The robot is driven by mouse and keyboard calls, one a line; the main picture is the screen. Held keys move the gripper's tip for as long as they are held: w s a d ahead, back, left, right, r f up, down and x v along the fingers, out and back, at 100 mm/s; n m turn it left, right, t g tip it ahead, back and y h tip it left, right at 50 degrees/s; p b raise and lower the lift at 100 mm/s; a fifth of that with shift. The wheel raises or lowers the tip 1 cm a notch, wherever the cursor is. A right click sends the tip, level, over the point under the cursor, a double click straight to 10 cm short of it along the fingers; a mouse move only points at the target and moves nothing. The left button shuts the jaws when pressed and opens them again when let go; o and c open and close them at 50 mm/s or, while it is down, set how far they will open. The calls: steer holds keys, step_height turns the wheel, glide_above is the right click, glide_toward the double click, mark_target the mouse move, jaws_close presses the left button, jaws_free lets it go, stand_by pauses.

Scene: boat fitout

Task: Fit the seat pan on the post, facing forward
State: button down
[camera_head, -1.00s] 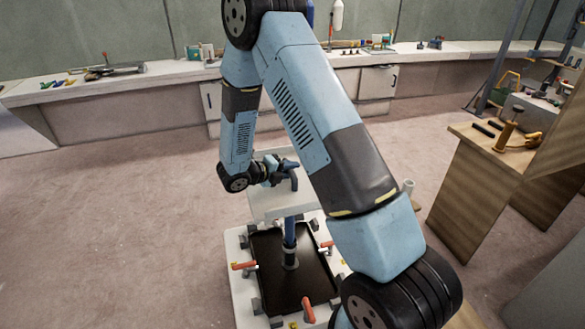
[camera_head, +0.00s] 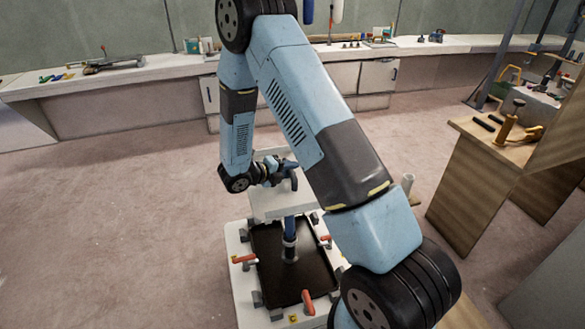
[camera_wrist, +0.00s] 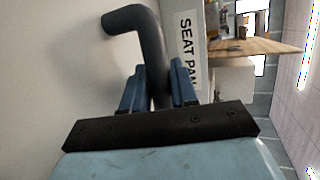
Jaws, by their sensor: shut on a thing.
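The seat pan (camera_head: 270,206) is a pale, flat panel above the fixture in the head view, partly hidden by my arm. In the wrist view its pale surface (camera_wrist: 60,70) fills the left, beside a "SEAT PAN" label (camera_wrist: 187,50). My gripper (camera_wrist: 158,78) is shut on the pan's dark, bent handle (camera_wrist: 133,18), which also shows in the head view (camera_head: 293,180). The blue post (camera_head: 290,232) stands upright from the fixture, under the pan. The pan hides the post's top, so I cannot tell whether they touch.
The white fixture (camera_head: 236,241) has a black tray (camera_head: 270,283) around the post and several orange-handled clamps. A wooden bench (camera_head: 475,150) with tools stands at right. A long white counter (camera_head: 150,78) runs along the back. Floor at left is clear.

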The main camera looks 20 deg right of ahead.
mark_target(298, 176)
steer(key=shift+f, duration=0.55)
steer(key=shift+f, duration=0.35)
steer(key=shift+f, duration=0.65)
steer(key=c, duration=0.8)
jaws_free()
steer(key=v, duration=1.4)
steer(key=shift+d, duration=0.1)
